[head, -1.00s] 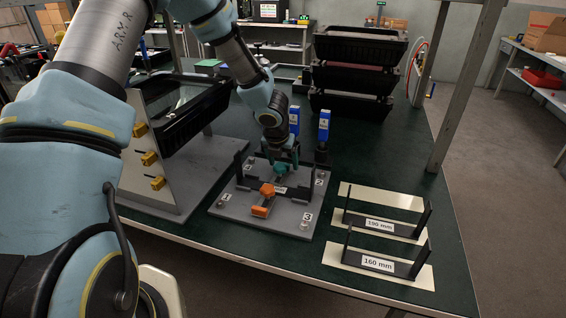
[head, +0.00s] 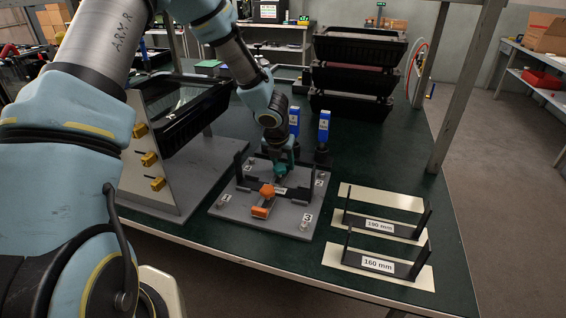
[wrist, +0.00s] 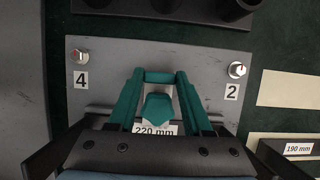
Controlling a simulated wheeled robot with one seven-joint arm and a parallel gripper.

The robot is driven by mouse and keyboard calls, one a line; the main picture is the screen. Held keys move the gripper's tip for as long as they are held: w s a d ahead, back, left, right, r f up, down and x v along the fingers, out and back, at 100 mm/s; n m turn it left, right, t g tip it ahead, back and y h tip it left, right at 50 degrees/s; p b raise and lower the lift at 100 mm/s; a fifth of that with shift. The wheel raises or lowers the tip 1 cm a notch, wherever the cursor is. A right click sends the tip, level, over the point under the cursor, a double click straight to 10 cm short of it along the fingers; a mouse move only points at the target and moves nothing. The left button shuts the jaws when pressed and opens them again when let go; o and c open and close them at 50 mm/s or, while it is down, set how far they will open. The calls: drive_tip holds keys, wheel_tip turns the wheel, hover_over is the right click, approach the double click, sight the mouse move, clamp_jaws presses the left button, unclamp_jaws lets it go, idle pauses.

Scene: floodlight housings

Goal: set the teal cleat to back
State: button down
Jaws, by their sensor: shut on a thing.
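The teal cleat (head: 280,175) sits at the back part of the grey fixture plate (head: 232,208), behind the orange cleat (head: 262,208). In the wrist view its faceted teal knob (wrist: 158,110) shows between my gripper's two green fingers, just behind a "220 mm" label. My gripper (head: 282,165) reaches down from above and is shut on the teal cleat. In the wrist view the fingers (wrist: 160,88) lie on both sides of the knob. The lower part of the cleat is hidden by the label bracket and gripper.
Corner screws numbered 1 to 4 mark the plate, with black uprights on it. Black brackets labelled 190 mm (head: 380,226) and 160 mm (head: 378,264) lie right. A panel with yellow cleats (head: 149,159) stands left. Black housings (head: 358,75) are stacked at back.

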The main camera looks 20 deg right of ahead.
drive_tip(key=shift+d, duration=0.1)
idle(0.7)
drive_tip(key=shift+w+d+r+p, duration=0.15)
drive_tip(key=shift+w+d+p, duration=0.55)
drive_tip(key=shift+w+p, duration=0.15)
drive_tip(key=shift+w+d, duration=0.2)
drive_tip(key=shift+w, duration=0.05)
drive_tip(key=shift+c, duration=1.6)
unclamp_jaws()
drive_tip(key=p+v, duration=0.1)
drive_tip(key=v, duration=0.9)
drive_tip(key=shift+s+a+r, duration=0.1)
drive_tip(key=shift+r, duration=0.15)
